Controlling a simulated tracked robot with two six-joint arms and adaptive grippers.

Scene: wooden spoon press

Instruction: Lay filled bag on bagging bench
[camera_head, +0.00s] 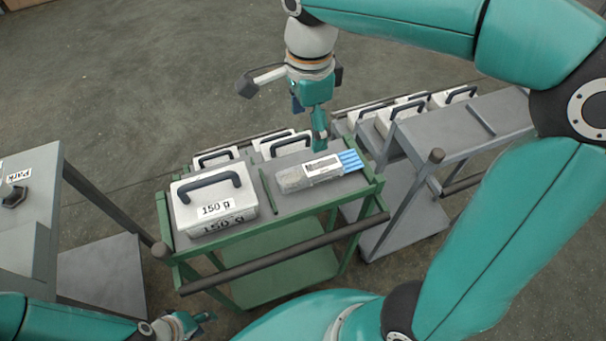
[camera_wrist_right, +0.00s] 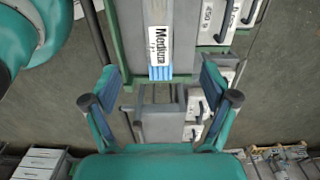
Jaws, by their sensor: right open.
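A clear bag (camera_head: 320,170) with blue sticks at its right end lies flat on the green bench (camera_head: 280,218), beside a white box. In the right wrist view the bag (camera_wrist_right: 160,45) shows a white label reading "Medium". My right gripper (camera_head: 312,122) points down above the back of the bag. Its two fingers are spread with nothing between them, and it looks apart from the bag. My left gripper (camera_head: 188,325) is low at the bottom left, far from the bag; its jaws are too small to judge.
A white "150 g" box (camera_head: 213,198) with a dark handle stands left of the bag, with more handled boxes behind. A grey cart (camera_head: 465,130) with boxes stands to the right. A grey table (camera_head: 30,215) is at the left. Floor behind is clear.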

